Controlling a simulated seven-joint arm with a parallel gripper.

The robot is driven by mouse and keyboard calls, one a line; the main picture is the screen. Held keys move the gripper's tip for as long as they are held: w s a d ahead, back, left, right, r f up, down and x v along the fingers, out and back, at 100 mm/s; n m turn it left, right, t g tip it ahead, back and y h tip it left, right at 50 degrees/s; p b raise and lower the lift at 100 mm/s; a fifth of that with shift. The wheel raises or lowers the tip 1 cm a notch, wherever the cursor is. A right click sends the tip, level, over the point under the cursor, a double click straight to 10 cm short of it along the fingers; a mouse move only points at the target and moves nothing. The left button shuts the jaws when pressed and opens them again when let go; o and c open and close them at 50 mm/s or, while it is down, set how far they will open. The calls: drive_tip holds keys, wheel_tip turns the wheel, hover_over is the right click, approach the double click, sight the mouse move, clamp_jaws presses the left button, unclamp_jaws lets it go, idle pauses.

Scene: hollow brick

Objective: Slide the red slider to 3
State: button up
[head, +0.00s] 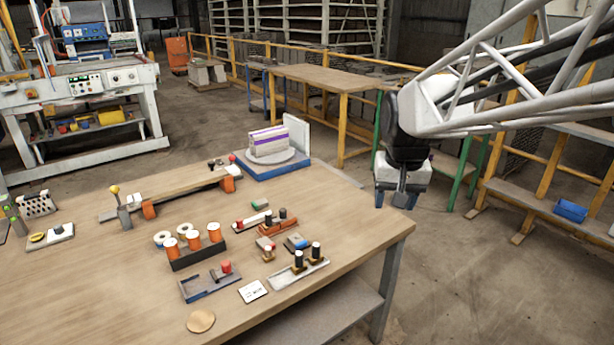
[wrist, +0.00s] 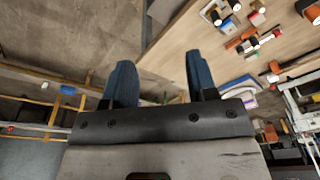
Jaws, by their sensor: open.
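A red knob (head: 226,267) stands at the right end of a blue-grey slotted base (head: 208,284) near the table's front. Another red piece (head: 238,223) sits at the left end of a pale bar, and a red ball (head: 232,158) is at the far end of a long wooden rail (head: 180,183). I cannot tell for sure which is the red slider, and no number 3 is legible. My gripper (head: 396,200) hangs beyond the table's right edge, away from all of these. In the wrist view my gripper (wrist: 160,78) is open with nothing between its blue fingers.
The table's right corner (head: 375,228) is clear.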

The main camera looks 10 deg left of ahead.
drive_tip(key=w+a+f, duration=0.2)
drive_tip(key=w+a, duration=0.7)
drive_tip(key=w, duration=0.2)
drive_tip(key=n+g, duration=0.2)
hover_over(239, 220)
drive_tip(key=f, duration=2.3)
drive_tip(key=shift+d+f, duration=0.2)
drive_tip(key=shift+f, duration=0.1)
drive_tip(key=shift+w+a+f, duration=0.1)
drive_tip(key=shift+a+f, duration=0.15)
drive_tip(key=shift+a, duration=0.05)
drive_tip(key=shift+f, duration=0.15)
drive_tip(key=shift+f, duration=3.75)
clamp_jaws()
